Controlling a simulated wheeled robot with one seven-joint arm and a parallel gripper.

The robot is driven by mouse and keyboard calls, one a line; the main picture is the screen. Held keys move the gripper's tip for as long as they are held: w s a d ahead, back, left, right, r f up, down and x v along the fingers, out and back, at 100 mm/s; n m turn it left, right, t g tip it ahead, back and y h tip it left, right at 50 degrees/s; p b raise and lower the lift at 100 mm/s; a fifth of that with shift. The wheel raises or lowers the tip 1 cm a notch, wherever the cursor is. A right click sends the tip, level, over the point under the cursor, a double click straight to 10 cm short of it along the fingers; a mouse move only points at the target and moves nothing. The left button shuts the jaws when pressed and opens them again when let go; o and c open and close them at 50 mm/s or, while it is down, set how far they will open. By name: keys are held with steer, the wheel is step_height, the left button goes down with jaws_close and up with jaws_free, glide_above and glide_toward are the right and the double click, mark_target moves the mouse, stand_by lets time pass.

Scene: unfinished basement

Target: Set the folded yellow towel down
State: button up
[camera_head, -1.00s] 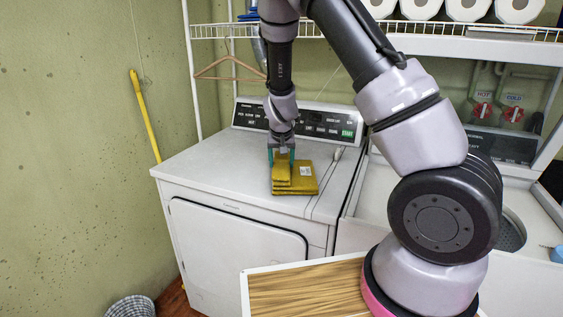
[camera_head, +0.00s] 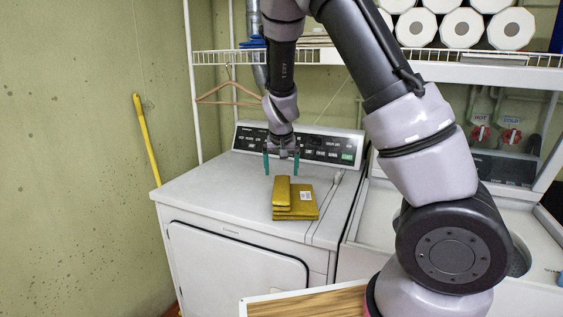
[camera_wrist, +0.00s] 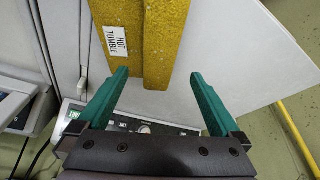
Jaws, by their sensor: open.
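The folded yellow towel (camera_head: 302,203) lies on the white top of the dryer (camera_head: 225,192), near its front edge and right of the middle. One narrower fold stands higher along its left side. A white label shows on it; in the wrist view the towel (camera_wrist: 165,45) carries a label reading "HOT TUMBLE". My gripper (camera_head: 281,172) is above and just behind the towel, with its green fingers spread apart. In the wrist view my gripper (camera_wrist: 158,75) is open and empty, its fingertips either side of the towel's near end, with nothing held between them.
The dryer's control panel (camera_head: 310,144) rises behind the gripper. A light-coloured utensil-like object (camera_head: 338,178) lies right of the towel. A wire shelf (camera_head: 400,58) with white rolls (camera_head: 462,28) is above. The dryer top left of the towel is clear.

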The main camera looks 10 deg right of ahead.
steer(key=s+d+r+m+y, duration=0.1)
steer(key=s+d+r+y, duration=0.15)
steer(key=s+r, duration=0.55)
steer(key=s+d+r+m+y, duration=0.15)
steer(key=s+d+r, duration=0.3)
steer(key=r, duration=0.55)
steer(key=s+d+r+t, duration=0.1)
steer(key=s+r, duration=0.2)
steer(key=s, duration=0.4)
steer(key=s+d+r+t+h, duration=0.1)
steer(key=s+r, duration=0.3)
steer(key=s, duration=0.3)
steer(key=shift+s+d+r+t, duration=0.15)
steer(key=shift+s+r+t, duration=0.15)
steer(key=shift+s, duration=0.05)
steer(key=shift+n, duration=0.25)
